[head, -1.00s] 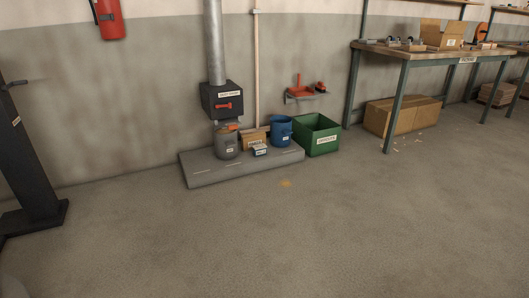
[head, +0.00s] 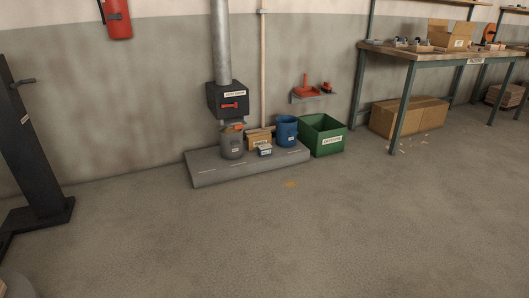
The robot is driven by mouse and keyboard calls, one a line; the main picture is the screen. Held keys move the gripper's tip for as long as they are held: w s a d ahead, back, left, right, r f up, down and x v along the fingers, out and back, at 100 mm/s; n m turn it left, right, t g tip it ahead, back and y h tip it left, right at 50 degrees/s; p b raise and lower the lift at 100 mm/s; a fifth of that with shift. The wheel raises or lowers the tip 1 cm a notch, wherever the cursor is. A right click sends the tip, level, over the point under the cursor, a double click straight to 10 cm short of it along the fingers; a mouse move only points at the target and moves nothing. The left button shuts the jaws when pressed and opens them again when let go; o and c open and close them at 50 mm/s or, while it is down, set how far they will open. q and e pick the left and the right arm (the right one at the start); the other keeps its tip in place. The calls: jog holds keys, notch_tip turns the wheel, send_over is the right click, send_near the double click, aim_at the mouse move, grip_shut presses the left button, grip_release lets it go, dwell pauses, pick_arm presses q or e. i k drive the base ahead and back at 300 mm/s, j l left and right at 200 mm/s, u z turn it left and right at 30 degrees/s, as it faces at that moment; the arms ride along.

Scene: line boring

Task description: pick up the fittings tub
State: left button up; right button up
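Several containers stand on and beside a low grey plinth by the wall, and their labels are too small to read, so I cannot tell which is the fittings tub. A grey bucket (head: 232,147) stands under the black wall box. A small dark box with a pale label (head: 265,150) sits in front of a brown box (head: 258,137). A blue tub (head: 286,131) stands to their right, upright. A green open bin (head: 322,138) stands on the floor at the plinth's right end. Neither of my grippers is in view.
The plinth (head: 215,175) is a low step along the wall. A black post with a foot (head: 35,150) stands at the left. A workbench (head: 425,52) with a cardboard box (head: 408,117) under it stands at the right.

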aim_at(266, 150)
jog(key=i+u, duration=0.15)
jog(key=i, duration=0.65)
jog(key=i+u, duration=0.1)
jog(key=i, duration=0.65)
jog(key=i+l+u, duration=0.15)
jog(key=i, duration=0.65)
